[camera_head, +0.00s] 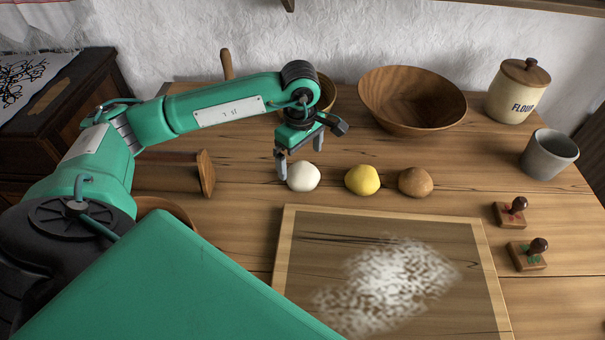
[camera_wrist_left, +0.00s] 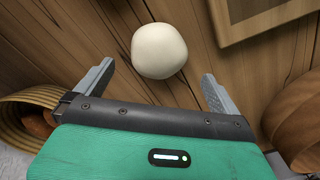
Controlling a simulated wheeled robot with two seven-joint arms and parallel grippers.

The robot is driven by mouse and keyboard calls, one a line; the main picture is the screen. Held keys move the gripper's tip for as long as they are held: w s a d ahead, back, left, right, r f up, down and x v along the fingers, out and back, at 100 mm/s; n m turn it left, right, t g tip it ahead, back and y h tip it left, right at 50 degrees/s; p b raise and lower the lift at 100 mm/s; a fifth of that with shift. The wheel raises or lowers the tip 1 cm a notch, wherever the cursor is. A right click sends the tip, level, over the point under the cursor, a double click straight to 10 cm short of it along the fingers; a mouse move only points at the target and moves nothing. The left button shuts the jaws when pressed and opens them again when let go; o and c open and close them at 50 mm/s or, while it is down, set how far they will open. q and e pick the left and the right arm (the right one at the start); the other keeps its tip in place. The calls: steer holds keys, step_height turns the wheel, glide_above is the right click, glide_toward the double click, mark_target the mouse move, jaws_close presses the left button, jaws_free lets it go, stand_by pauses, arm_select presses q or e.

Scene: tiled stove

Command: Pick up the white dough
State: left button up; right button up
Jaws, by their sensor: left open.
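The white dough (camera_head: 303,176) is a round ball on the wooden table, leftmost in a row of three balls. It also shows in the left wrist view (camera_wrist_left: 158,50), just beyond the fingertips and between their lines. My left gripper (camera_head: 300,160) is open and empty, pointing down just above and behind the white dough. Its fingers (camera_wrist_left: 155,82) are spread wider than the ball in the left wrist view. I cannot tell whether either finger touches the dough. My right gripper is not in view.
A yellow ball (camera_head: 362,180) and a brown ball (camera_head: 416,182) sit to the right. A floured board (camera_head: 383,216) lies in front. A large wooden bowl (camera_head: 411,101), flour jar (camera_head: 518,91), grey cup (camera_head: 549,154) and two stamps (camera_head: 511,213) (camera_head: 527,255) stand around.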

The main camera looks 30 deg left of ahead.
mark_target(302, 178)
arm_select(q)
step_height(302, 178, down, 5)
steer(key=shift+d+r, duration=0.1)
steer(key=shift+r, duration=0.1)
steer(key=shift+w+f, duration=0.1)
steer(key=shift+f, duration=0.1)
steer(key=c, duration=1.1)
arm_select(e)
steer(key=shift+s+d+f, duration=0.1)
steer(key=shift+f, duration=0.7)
arm_select(q)
steer(key=shift+r, duration=0.2)
